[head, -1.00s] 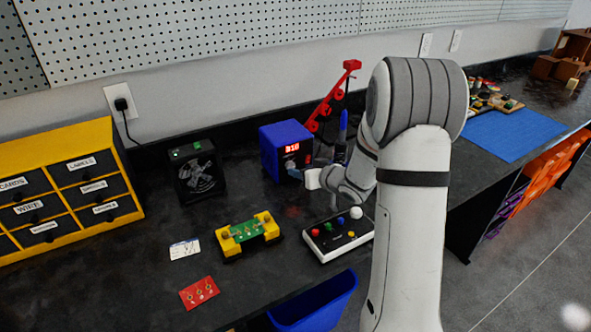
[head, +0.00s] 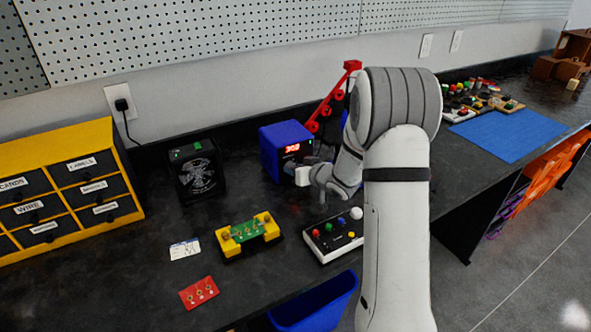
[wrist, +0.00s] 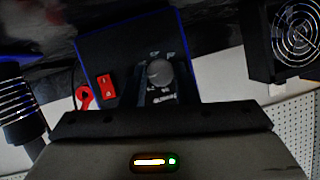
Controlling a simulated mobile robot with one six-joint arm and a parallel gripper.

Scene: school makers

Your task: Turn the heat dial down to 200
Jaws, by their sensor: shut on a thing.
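The blue heat unit (head: 272,160) stands against the back of the bench with a lit red display (head: 292,148). The digits are blurred and seem to start with a 3. In the wrist view its dark front panel carries the grey round heat dial (wrist: 159,72), with small pale markings around it, and a red switch (wrist: 105,86). My gripper (head: 303,175) is at the front of the unit, shut on the dial, with a dark finger on each side. The fingertips are partly hidden in the head view.
A black fan (head: 197,170) stands left of the unit. A yellow and green board fixture (head: 248,235) and a button box (head: 333,235) sit in front of it. A red rack (head: 330,95) and a blue bin (head: 315,305) are close to my arm.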

